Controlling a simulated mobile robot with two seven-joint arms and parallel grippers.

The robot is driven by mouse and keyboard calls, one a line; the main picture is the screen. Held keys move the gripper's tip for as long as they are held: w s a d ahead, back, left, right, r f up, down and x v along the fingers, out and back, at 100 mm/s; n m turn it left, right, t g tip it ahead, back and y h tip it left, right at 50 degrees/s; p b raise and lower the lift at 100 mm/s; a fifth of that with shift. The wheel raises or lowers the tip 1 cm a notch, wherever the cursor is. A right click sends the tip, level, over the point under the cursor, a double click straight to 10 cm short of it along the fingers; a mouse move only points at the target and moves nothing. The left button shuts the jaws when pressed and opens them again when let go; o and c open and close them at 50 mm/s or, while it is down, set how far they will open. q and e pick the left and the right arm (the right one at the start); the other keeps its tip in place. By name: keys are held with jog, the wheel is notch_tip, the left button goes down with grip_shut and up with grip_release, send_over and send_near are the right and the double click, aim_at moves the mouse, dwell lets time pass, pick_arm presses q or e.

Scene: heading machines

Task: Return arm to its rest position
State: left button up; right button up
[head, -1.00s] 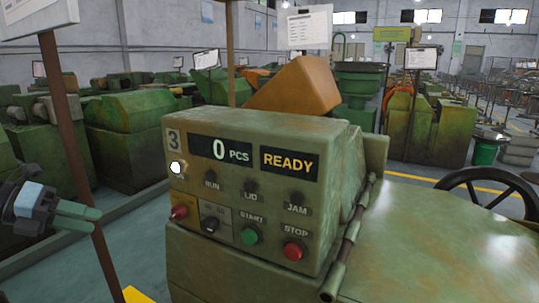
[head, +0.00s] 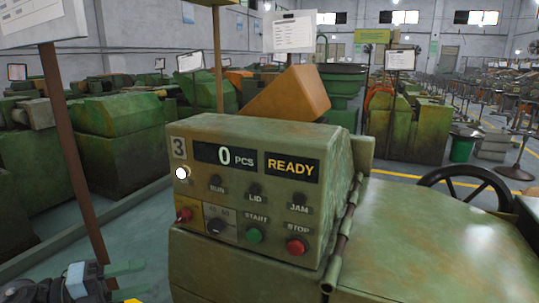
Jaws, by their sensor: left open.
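My left gripper (head: 130,281) is at the bottom left of the head view, low and to the left of the machine's control panel. Its two green fingers point right and are apart with nothing between them. Part of its body is cut off by the bottom edge. The control panel (head: 250,200) of machine 3 fills the middle; its display (head: 224,155) reads 0 PCS and its sign (head: 292,167) reads READY. The gripper is clear of the panel. My right gripper is not in view.
A rusty post (head: 80,170) with a sheet on it stands at the left, behind the gripper. A black handwheel (head: 466,178) and a wide green cover (head: 430,240) are at the right. Grey floor (head: 150,225) shows between post and machine.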

pick_arm(q)
jog(key=s+d+f+n+t+y+p, duration=0.1)
jog(key=s+d+f+n+t+y, duration=0.1)
jog(key=s+f+n+t+y, duration=0.55)
jog(key=s+d+f+n+y+p, duration=0.1)
jog(key=s+d+f+n+p, duration=0.2)
jog(key=f+n, duration=0.8)
jog(key=s+d+f+n+g+y, duration=0.1)
jog(key=s+f+n, duration=0.4)
jog(key=s, duration=0.7)
jog(key=s+d+f+n+g+y, duration=0.2)
jog(key=s+f+n+g+y, duration=0.2)
jog(key=s, duration=0.8)
notch_tip(320, 180, down, 2)
jog(key=shift+f+n+g+p, duration=0.25)
jog(key=shift+n+g+p, duration=0.15)
jog(key=shift+n+g, duration=0.65)
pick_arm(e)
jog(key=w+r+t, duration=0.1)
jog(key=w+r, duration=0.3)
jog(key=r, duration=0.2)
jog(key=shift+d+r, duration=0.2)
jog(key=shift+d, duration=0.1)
